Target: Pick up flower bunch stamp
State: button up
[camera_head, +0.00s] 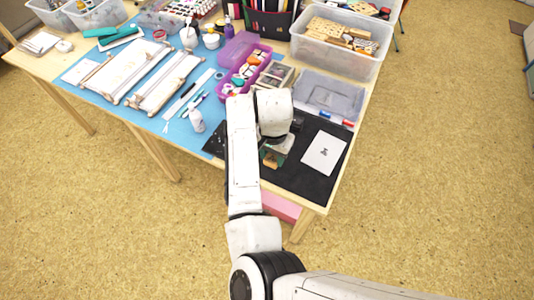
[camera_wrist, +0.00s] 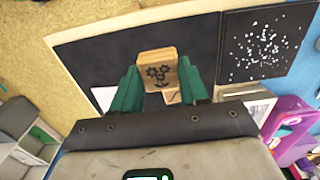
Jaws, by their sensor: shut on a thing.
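The flower bunch stamp (camera_wrist: 157,72) is a light wooden block with a dark flower design on the face turned to the wrist camera. It sits between the two green fingers of my gripper (camera_wrist: 160,88), which are shut on it. A black mat (camera_wrist: 100,45) lies behind it in the wrist view. In the head view my gripper (camera_head: 272,158) is over the black mat (camera_head: 310,180) near the table's front right corner; the stamp itself is hard to make out there, mostly hidden by my arm.
A white card with a small dark print (camera_head: 323,155) lies on the mat, right of my gripper. A white bottle (camera_head: 197,121) stands to the left.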

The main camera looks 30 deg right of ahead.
jog(key=s+r+b, duration=0.1)
jog(key=s+r, duration=0.1)
jog(key=s, duration=0.3)
jog(key=s+d+r+b, duration=0.1)
jog(key=s+r, duration=0.2)
jog(key=s, duration=0.2)
jog(key=shift+s+r, duration=0.2)
jog(key=shift+r, duration=0.1)
jog(key=shift+d, duration=0.1)
jog(key=o, duration=0.5)
jog(key=c, duration=0.3)
jog(key=shift+c, duration=0.2)
